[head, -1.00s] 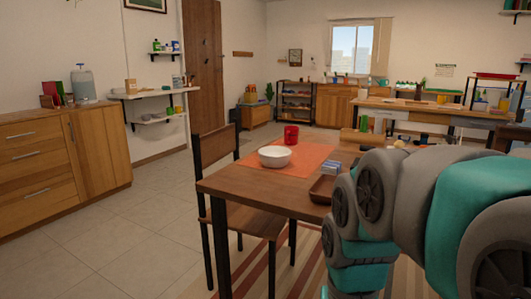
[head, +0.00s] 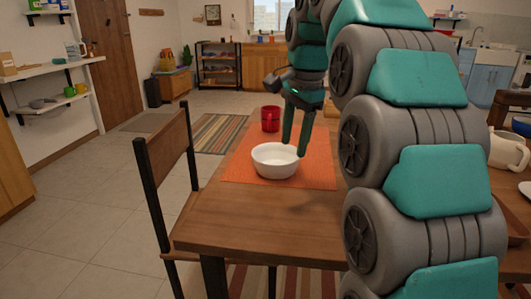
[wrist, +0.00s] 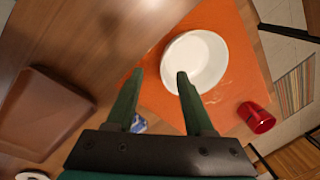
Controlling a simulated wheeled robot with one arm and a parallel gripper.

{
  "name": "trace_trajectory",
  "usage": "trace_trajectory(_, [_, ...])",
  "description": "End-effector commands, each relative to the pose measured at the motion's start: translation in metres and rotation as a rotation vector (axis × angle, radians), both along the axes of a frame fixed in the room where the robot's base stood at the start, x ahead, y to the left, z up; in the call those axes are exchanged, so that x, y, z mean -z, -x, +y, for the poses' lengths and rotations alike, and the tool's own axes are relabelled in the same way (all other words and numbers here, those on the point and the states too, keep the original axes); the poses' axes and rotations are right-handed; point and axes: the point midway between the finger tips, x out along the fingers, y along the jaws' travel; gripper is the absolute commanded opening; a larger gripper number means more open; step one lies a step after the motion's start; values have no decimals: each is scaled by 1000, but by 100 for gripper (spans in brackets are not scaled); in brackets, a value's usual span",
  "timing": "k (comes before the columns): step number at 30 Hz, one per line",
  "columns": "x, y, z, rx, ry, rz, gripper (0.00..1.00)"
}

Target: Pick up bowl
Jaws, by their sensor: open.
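A white bowl (head: 275,160) stands upright on an orange placemat (head: 235,168) on the wooden table. In the wrist view the bowl (wrist: 195,58) lies just past my fingertips, mostly beyond the right finger. My gripper (head: 296,152) points down at the bowl's right side in the head view, with its fingers nearly overlapping there. In the wrist view my gripper (wrist: 160,76) is open, with a clear gap and nothing between the fingers. Whether a finger touches the bowl cannot be told.
A red cup (head: 270,118) stands behind the bowl; it also shows in the wrist view (wrist: 256,117). A brown tray (wrist: 45,112) lies on the table in the wrist view. A wooden chair (head: 170,160) stands left of the table. The table's front is bare.

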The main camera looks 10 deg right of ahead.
Motion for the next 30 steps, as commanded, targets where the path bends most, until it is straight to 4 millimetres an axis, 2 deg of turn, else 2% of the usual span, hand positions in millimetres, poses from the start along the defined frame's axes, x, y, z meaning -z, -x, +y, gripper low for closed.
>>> trace_trajectory(2, [0, -3, 0, 14, -3, -3, 53])
trace_trajectory(9, [23, -6, 1, 17, -3, 2, 53])
trace_trajectory(16, [33, -9, 2, 15, -4, 1, 53])
trace_trajectory(24, [65, -16, 4, 15, -3, 2, 53])
trace_trajectory(30, [75, -18, 4, 15, -3, 0, 53])
